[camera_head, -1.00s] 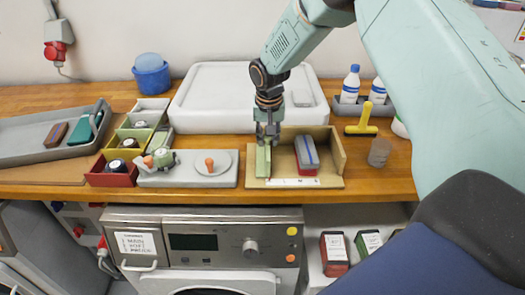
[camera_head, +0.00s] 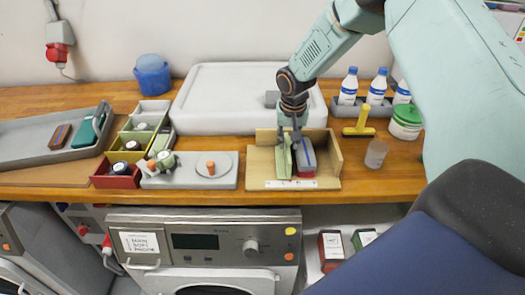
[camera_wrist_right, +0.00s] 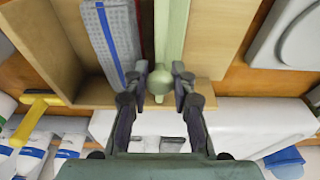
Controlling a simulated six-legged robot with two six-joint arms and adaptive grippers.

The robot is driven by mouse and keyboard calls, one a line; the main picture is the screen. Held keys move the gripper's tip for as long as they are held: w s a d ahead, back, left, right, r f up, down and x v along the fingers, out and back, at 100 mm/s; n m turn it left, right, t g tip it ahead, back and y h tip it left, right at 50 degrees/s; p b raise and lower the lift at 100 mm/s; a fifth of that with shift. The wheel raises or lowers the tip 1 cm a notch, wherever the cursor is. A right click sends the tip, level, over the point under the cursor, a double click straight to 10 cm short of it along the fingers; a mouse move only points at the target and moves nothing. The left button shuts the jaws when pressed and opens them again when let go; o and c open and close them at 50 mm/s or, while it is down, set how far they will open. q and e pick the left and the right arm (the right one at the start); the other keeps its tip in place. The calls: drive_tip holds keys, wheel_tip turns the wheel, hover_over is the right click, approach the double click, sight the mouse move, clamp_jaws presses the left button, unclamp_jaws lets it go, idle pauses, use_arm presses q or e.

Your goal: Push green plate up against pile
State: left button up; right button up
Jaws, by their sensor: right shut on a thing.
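The green plate (camera_head: 283,157) stands upright in the open wooden tray (camera_head: 262,162). My right gripper (camera_head: 295,137) is shut on the plate's round green knob, which shows between the fingers in the right wrist view (camera_wrist_right: 160,80). The pile (camera_head: 306,160) is grey with a blue stripe and some red low down, just right of the plate in the head view. In the right wrist view the pile (camera_wrist_right: 110,35) is left of the plate (camera_wrist_right: 171,30), with a narrow strip of wood between them. My left gripper is not in view.
The tray's wall (camera_head: 331,155) stands right of the pile. A grey board with an orange knob (camera_head: 210,168) lies left of the tray. A yellow scraper (camera_head: 360,121) and a small cup (camera_head: 376,153) are to the right. A white lidded box (camera_head: 225,97) stands behind.

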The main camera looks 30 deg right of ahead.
drive_tip(key=shift+s+d+p, duration=0.6)
drive_tip(key=shift+d+p, duration=0.2)
drive_tip(key=shift+d, duration=0.25)
drive_tip(key=shift+s+d+p, duration=0.65)
drive_tip(key=shift+d+p, duration=0.2)
drive_tip(key=shift+d, duration=0.2)
drive_tip(key=shift+s+d+p, duration=0.6)
drive_tip(key=shift+d+p, duration=0.2)
drive_tip(key=shift+d, duration=0.25)
drive_tip(key=o, duration=0.7)
wheel_tip(320, 180, up, 3)
drive_tip(key=p, duration=0.3)
drive_tip(key=shift+f, duration=0.1)
drive_tip(key=shift+r, duration=2.55)
